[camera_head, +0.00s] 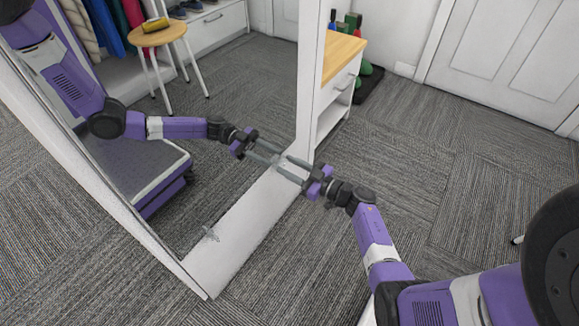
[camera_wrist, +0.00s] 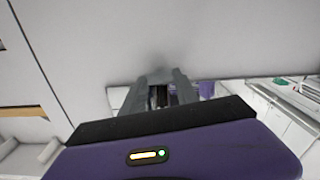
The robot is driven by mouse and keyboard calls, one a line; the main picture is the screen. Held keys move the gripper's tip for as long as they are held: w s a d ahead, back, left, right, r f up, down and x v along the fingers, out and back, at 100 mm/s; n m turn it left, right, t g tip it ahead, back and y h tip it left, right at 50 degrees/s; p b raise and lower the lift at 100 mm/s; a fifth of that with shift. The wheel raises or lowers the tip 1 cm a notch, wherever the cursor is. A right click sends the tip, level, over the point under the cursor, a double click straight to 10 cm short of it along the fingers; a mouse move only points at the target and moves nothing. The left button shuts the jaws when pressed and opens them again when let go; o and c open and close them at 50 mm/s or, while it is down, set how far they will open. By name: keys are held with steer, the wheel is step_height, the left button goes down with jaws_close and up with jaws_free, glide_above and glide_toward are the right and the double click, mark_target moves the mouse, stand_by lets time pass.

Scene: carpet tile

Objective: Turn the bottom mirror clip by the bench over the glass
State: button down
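The tall mirror (camera_head: 165,190) has a white frame, and its glass reflects my arm. My gripper (camera_head: 283,168) is at the bottom rail near the right post, on the bench side, with its fingertips at or very close to the mirror. Its two fingers look apart in both views; they also show in the wrist view (camera_wrist: 162,82). The bottom clip by the bench cannot be made out clearly; the fingers cover that spot, so its turn and any contact are unclear. Another small clear clip (camera_head: 210,234) sits at the bottom rail farther left, away from my gripper.
A white bench with a wooden top (camera_head: 342,55) stands just behind the right post (camera_head: 309,75). A white door (camera_head: 505,60) is at the back right. The stool and clothes at upper left are reflections. Carpet right of the mirror is mostly clear.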

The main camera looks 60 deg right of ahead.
steer(key=shift+n, duration=0.4)
steer(key=shift+f+n+b, duration=0.1)
steer(key=shift+n+b, duration=1.2)
steer(key=shift+n, duration=6.3)
steer(key=c, duration=0.9)
jaws_free()
